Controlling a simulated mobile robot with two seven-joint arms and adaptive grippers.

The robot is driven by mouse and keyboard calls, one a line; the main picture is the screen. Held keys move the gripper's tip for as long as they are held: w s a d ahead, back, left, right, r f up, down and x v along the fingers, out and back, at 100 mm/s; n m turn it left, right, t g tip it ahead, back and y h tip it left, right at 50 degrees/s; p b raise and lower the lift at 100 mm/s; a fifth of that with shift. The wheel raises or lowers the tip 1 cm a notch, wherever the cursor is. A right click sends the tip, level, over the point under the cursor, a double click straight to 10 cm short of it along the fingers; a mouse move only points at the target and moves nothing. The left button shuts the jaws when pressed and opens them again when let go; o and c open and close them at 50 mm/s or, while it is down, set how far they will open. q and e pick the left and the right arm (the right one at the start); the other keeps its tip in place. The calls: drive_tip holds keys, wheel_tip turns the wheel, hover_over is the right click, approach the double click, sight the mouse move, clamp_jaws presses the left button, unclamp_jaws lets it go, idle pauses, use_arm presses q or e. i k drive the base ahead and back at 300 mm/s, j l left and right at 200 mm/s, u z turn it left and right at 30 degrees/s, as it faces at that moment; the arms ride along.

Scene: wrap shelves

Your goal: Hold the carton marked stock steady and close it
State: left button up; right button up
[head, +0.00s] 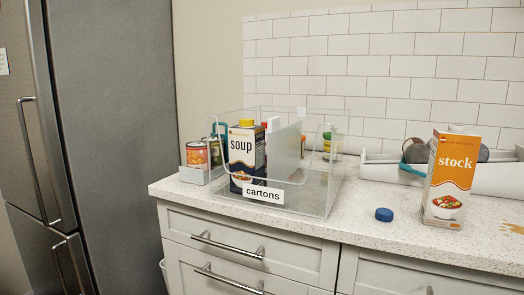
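The carton marked stock (452,172) stands upright on the counter at the right of the head view. It is orange and white with a picture of a bowl low on its front. A pale, uncapped spout (457,128) shows on its top. A blue screw cap (384,214) lies on the counter to the left of the carton, apart from it and near the front edge. Neither of my grippers is in view.
A clear bin labelled cartons (318,207) holds a soup carton (246,150) with a yellow cap. Cans (197,155) stand left of it. A pale tray (378,172) with rounded items sits behind the stock carton. A brown stain (512,228) marks the counter at right.

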sight(454, 156)
drive_tip(key=k+l+u, duration=0.2)
drive_tip(key=l, duration=0.15)
drive_tip(key=l+u, duration=0.2)
drive_tip(key=l, duration=0.15)
drive_tip(key=k+l+u, duration=0.2)
drive_tip(key=k+l, duration=0.15)
drive_tip(key=l, duration=0.2)
drive_tip(key=k+l, duration=0.2)
drive_tip(key=l, duration=0.2)
drive_tip(key=k+l+u, duration=0.1)
drive_tip(key=l, duration=0.25)
drive_tip(key=k, duration=0.05)
